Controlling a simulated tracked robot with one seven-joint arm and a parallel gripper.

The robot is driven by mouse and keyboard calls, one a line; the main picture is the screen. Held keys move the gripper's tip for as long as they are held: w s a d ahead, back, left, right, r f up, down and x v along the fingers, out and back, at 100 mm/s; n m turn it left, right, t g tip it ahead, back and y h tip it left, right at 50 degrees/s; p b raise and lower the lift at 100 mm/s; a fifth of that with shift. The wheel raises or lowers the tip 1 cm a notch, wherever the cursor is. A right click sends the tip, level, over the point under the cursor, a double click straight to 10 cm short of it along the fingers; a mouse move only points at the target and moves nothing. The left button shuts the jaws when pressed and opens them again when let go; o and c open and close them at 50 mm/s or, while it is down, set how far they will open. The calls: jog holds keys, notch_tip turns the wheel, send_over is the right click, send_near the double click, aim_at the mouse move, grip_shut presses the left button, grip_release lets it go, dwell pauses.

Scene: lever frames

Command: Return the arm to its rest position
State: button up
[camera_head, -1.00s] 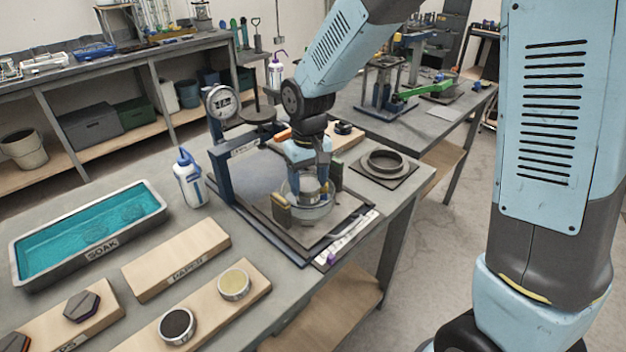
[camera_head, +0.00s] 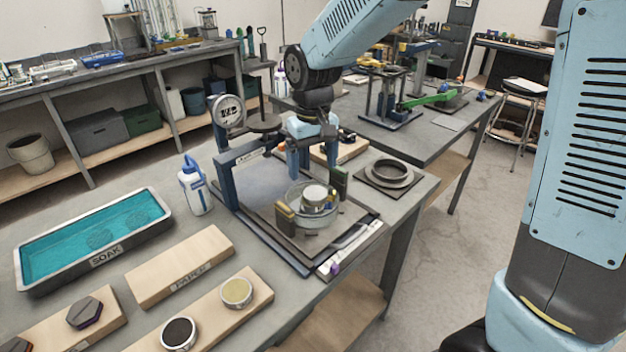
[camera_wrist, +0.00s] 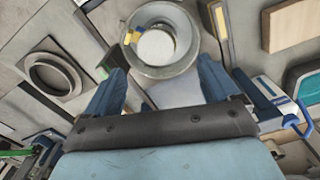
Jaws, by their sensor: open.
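My gripper (camera_head: 312,158) is open and empty above the lever frame on the near bench. Its two blue fingers also show spread apart in the wrist view (camera_wrist: 165,88). Beyond the fingertips, a clear round dish (camera_head: 318,212) sits on the frame's base plate (camera_head: 262,190). A pale-topped cylinder (camera_head: 315,196) stands inside the dish; it shows in the wrist view (camera_wrist: 156,46) too. The fingers look apart from the cylinder. My upper arm reaches in from the top right of the head view.
A dial gauge (camera_head: 229,111) stands on the frame's left post. A white bottle (camera_head: 194,186) and the teal SOAK tray (camera_head: 95,240) are to the left. A dark ring (camera_head: 389,172) lies to the right.

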notch_tip(320, 180, up, 6)
jog(key=s+d+r+m+t, duration=0.1)
jog(key=s+d+r, duration=0.15)
jog(key=d, duration=0.45)
jog(key=s+d+r+m+t, duration=0.15)
jog(key=d+r, duration=0.25)
jog(key=d, duration=0.4)
jog(key=s+d+r+m+t, duration=0.1)
jog(key=s+d+m+t, duration=0.2)
jog(key=s+d, duration=0.8)
jog(key=shift+s+d+m, duration=0.15)
jog(key=shift+d+m, duration=0.2)
jog(key=shift+d, duration=0.2)
jog(key=shift+s+d, duration=0.1)
jog(key=shift+s, duration=0.05)
jog(key=shift+c, duration=1.4)
jog(key=shift+w+a+r, duration=0.1)
jog(key=shift+w+a, duration=0.1)
jog(key=shift+w, duration=0.15)
jog(key=shift+c, duration=0.2)
jog(key=n+g, duration=0.6)
jog(key=n, duration=0.1)
send_over(315, 192)
notch_tip(315, 192, down, 8)
jog(key=shift+t, duration=0.35)
notch_tip(315, 192, down, 13)
jog(key=shift+s+f, duration=0.1)
